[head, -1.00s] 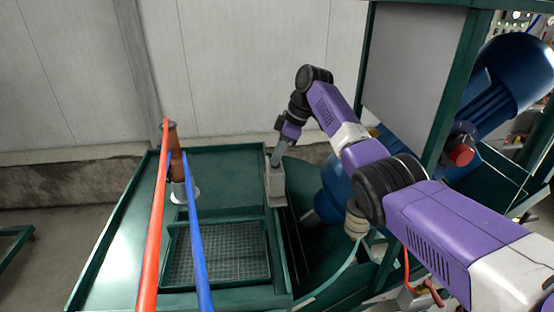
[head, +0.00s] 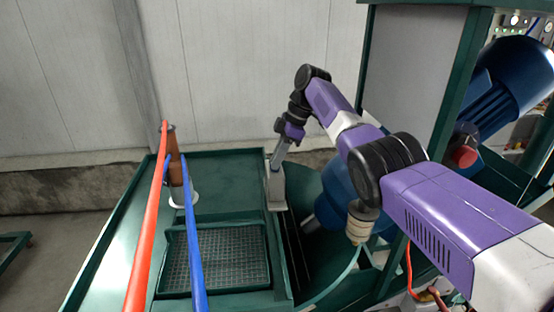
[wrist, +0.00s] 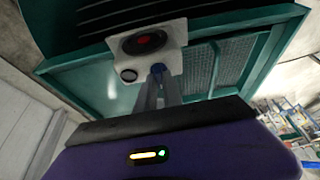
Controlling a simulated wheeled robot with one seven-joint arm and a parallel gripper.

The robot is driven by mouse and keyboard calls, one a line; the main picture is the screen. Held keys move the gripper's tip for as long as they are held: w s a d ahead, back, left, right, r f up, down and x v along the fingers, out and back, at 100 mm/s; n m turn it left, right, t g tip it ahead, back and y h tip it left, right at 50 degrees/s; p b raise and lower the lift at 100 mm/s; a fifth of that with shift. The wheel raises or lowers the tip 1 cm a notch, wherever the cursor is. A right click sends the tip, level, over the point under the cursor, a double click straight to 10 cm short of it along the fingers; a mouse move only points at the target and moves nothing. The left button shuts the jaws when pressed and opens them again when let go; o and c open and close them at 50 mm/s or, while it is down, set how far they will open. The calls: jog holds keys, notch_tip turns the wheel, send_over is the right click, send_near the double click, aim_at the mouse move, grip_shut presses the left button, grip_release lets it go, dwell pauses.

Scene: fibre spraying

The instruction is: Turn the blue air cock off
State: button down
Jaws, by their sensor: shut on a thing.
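The blue air cock (wrist: 157,70) shows as a small blue piece at the lower edge of a pale block (wrist: 148,50) in the wrist view. That block carries a round black fitting with a red centre. My gripper (wrist: 159,88) has its two grey fingers close together on the blue piece, which they partly cover. In the head view, my gripper (head: 276,163) reaches down to the top of the pale block (head: 275,188) on the green bench's edge. The cock itself is too small and hidden to make out there.
A red hose (head: 148,225) and a blue hose (head: 192,235) run across the left foreground. A mesh tray (head: 215,258) is set in the green bench (head: 125,230). A green post (head: 446,100) and blue motor (head: 505,85) stand right of my arm.

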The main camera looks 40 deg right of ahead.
jog(key=c, duration=1.5)
grip_release()
jog(key=shift+b+v, duration=1)
jog(key=shift+v, duration=2.95)
